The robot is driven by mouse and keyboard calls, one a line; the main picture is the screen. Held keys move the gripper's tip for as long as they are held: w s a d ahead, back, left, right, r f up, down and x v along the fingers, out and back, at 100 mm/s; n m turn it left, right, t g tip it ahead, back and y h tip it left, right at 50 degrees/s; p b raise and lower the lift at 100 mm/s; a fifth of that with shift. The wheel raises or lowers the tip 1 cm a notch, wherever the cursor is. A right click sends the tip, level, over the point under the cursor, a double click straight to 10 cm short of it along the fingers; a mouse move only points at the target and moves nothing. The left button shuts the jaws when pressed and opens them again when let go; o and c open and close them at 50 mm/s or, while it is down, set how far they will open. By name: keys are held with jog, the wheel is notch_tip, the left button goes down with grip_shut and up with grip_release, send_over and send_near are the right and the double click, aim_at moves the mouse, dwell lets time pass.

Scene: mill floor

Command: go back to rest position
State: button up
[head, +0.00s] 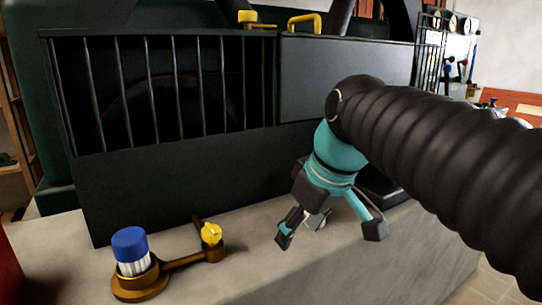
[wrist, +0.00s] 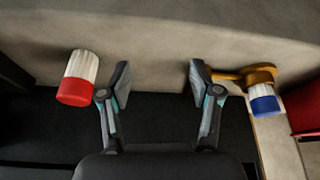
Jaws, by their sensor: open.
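My gripper (head: 329,234) is open over the grey ledge, with nothing visible between its fingers. It also shows in the wrist view (wrist: 160,80), fingers spread apart. A white ribbed piece with a red cap (wrist: 75,92) is left of the fingers in the wrist view; a small white patch behind my gripper in the head view may be part of it. A white ribbed piece with a blue cap (head: 130,243) stands upright in a brass holder (head: 140,288) at the left front in the head view, clear of my gripper.
A dark machine with a barred guard (head: 160,90) and a plain panel (head: 345,80) rises behind the ledge (head: 230,275). A yellow knob (head: 211,235) sits on the brass bracket's arm. The ledge between the bracket and my gripper is bare.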

jog(key=s+d+f+m+t+h, duration=0.2)
jog(key=s+d+f+m, duration=0.6)
jog(key=f, duration=0.7)
jog(key=s+d, duration=0.2)
jog(key=d, duration=0.1)
jog(key=shift+d+h, duration=0.2)
jog(key=shift+h, duration=0.2)
